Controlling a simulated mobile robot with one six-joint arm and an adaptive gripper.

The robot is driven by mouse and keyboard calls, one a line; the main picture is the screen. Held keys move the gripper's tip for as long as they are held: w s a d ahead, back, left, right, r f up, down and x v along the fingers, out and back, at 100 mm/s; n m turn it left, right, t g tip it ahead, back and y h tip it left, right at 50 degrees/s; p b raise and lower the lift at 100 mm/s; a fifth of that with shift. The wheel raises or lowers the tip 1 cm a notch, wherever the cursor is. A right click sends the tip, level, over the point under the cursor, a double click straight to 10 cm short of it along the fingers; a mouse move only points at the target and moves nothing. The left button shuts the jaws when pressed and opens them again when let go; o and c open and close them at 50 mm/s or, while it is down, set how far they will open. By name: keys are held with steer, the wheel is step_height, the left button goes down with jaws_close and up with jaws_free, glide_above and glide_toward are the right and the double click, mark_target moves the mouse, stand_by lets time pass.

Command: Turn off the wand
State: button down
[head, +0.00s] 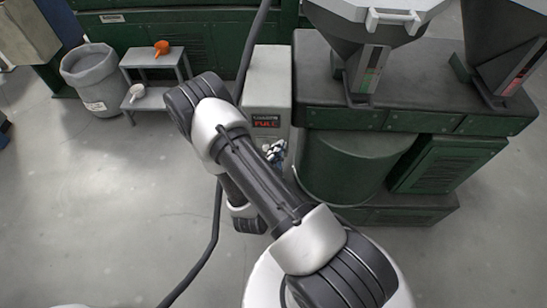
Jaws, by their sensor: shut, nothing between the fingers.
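A pale grey control box (268,82) stands at the centre, against the green machine. It has a small dark display (266,121) with glowing red letters. My gripper (275,153) shows only in part, just below the display and close to the box's front. It is small in the picture and shut, with nothing seen in it. My arm hides the box's lower part. I cannot make out a wand or its switch. A black hose (247,50) comes down from the top, passes behind my arm and shows again at the lower left.
Green machinery (410,118) with grey hoppers (375,22) fills the right. A grey bin (92,75) and a small step stand (152,62), with an orange item (161,47) and a white scoop-like item (137,92), stand at upper left. The floor at left is clear apart from the hose.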

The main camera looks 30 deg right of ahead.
steer(key=x, duration=0.4)
steer(key=shift+w+d+f, duration=0.15)
steer(key=shift+d, duration=0.15)
steer(key=a+f, duration=0.1)
steer(key=a+f+b, duration=0.1)
steer(key=shift+w+a, duration=0.25)
steer(key=shift+w, duration=0.1)
steer(key=shift+a+f, duration=0.25)
steer(key=shift+f, duration=0.05)
steer(key=shift+a+b, duration=0.15)
steer(key=shift+b, duration=0.15)
